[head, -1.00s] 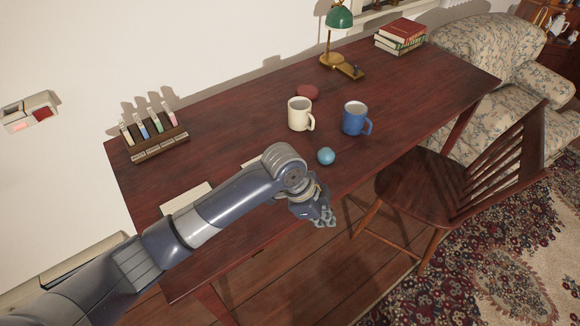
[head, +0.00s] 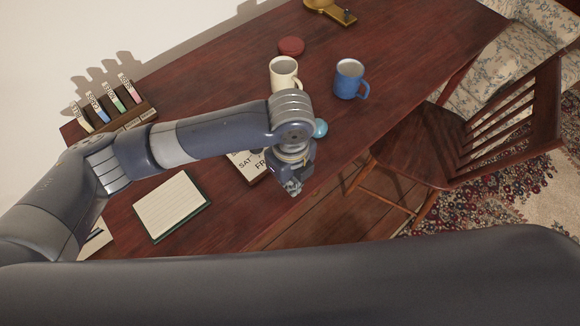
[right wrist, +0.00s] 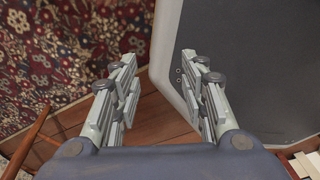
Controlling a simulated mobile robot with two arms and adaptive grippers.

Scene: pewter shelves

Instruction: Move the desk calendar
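In the head view a white desk calendar with black letters, "SAT" and "FR" (head: 243,166), lies near the desk's front edge. My left arm covers much of it. My left gripper (head: 293,187) points down just right of the calendar, at the desk's front edge. Its fingers are small and bunched in view, so I cannot tell whether they are apart or whether they touch anything. My right gripper (right wrist: 160,85) shows in the right wrist view with its two fingers wide apart and nothing between them, above the wooden floor.
On the desk (head: 225,205) are a green-edged notepad (head: 170,205), a holder with coloured tabs (head: 133,117), a cream mug (head: 284,75), a blue mug (head: 348,80), a teal ball (head: 320,128) and a red disc (head: 291,46). A wooden chair (head: 425,150) stands at right.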

